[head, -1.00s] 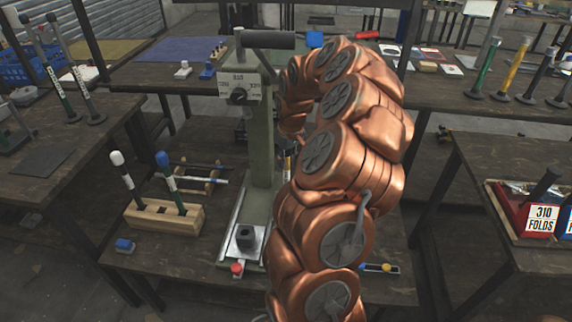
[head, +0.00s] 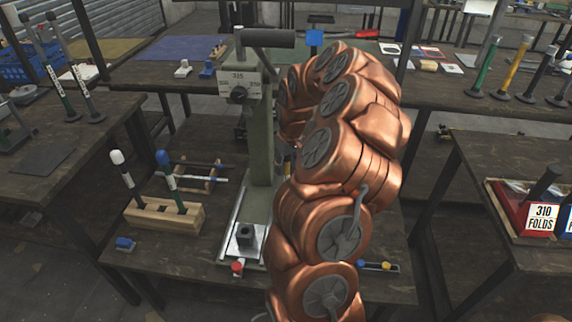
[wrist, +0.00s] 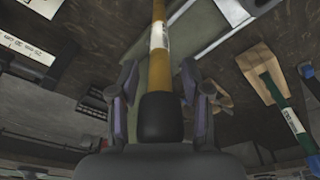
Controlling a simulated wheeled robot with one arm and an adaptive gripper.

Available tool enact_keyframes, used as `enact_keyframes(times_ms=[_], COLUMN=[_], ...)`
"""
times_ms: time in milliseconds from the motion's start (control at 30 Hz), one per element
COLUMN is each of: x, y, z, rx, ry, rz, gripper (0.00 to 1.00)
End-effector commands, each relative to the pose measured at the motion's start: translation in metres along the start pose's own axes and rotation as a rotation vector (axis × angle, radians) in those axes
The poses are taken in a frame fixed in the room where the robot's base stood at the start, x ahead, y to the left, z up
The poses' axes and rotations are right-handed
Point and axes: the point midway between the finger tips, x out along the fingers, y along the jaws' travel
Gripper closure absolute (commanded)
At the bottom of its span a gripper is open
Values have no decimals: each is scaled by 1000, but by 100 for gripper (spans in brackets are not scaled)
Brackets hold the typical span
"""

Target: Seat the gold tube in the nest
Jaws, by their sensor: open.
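In the wrist view a gold tube (wrist: 159,75) with a white band and a black end runs between the two fingers of my gripper (wrist: 158,103). The fingers stand apart on either side of it, with gaps visible. The green press (head: 262,150) stands left of my arm. A dark socket block (head: 245,236), which looks like the nest, sits on the bright plate at its foot. I see no tube standing in it.
Left of the press, a wooden block (head: 180,216) holds a white-topped and a blue-topped rod. A yellow tube (head: 517,65) and several others stand on the back right bench. A red bin (head: 520,218) marked 310 FOLDS sits at right. A green tube (wrist: 283,108) shows in the wrist view.

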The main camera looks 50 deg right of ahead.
Motion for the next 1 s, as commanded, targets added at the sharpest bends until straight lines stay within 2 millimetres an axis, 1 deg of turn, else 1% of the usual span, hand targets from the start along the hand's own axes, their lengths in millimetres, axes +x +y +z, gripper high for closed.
enact_keyframes(times_ms=[133, 267, 367, 600, 700, 800, 933, 967, 1000], x=[-2, -10, -25, -73, -90, -104, -116, -118, -120], y=[0, 0, 0, 1, 0, 0, 1, 1, 1], z=[0, -1, -2, -2, -2, -1, -1, -1, -1], rx=[0, 0, 0, 1, 0, 0, 1, 1, 0], ry=[0, 1, 5, 7, 5, 3, 2, 2, 2], rz=[0, 1, 2, 4, 2, 1, 1, 1, 1], gripper=[52, 52, 52, 52, 52, 52, 52, 51, 48])
